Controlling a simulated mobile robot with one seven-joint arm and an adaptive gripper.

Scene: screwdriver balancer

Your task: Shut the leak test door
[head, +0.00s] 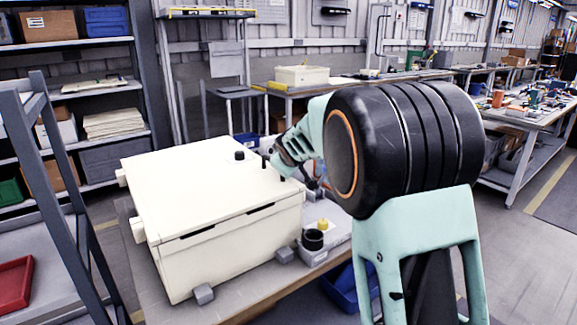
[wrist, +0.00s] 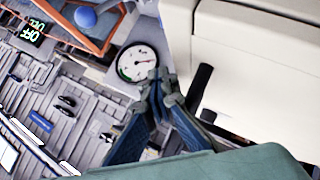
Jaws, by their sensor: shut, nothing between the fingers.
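The leak test box is a large cream-white chest with a broad flat door (head: 195,180) on top. The door lies flat and level over the body (head: 230,245). Dark slots show along the front seam; I cannot tell whether the door is fully seated. In the wrist view, the cream surface (wrist: 260,55) fills the upper right, with a black bar-like handle (wrist: 200,88) at its edge. My gripper (wrist: 160,80) is shut and empty, its tips left of this handle and over a round gauge (wrist: 137,60). In the head view, my arm partly hides the gripper by the box's right side.
A grey control unit with a black knob (head: 313,239) and a yellow button (head: 322,224) stands right of the box. A grey-framed rack with a red tray (head: 14,284) stands at left.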

